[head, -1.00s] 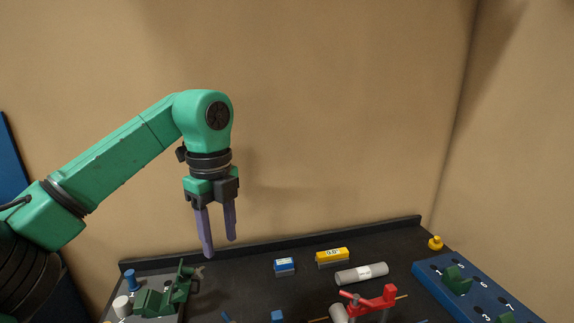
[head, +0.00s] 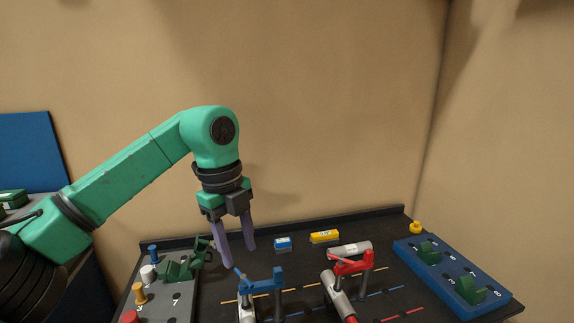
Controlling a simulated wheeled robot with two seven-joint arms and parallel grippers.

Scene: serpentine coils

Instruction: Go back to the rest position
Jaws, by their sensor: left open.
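My left gripper (head: 237,254) hangs above the far left part of the dark table (head: 330,233), fingers pointing down. Its two purple fingers are apart with nothing between them. A blue fixture (head: 263,287) stands below and right of the fingers, and one finger overlaps its rod in the picture; I cannot tell whether they touch. A dark green bracket (head: 180,269) sits to the left of the fingers on a grey board. My right gripper does not show.
A red fixture (head: 352,262) stands by a grey cylinder (head: 350,249). A blue block (head: 283,243) and a yellow block (head: 325,236) lie near the back edge. A blue numbered board (head: 450,277) with green pieces is at right. A grey numbered board (head: 164,311) with coloured pegs is at left.

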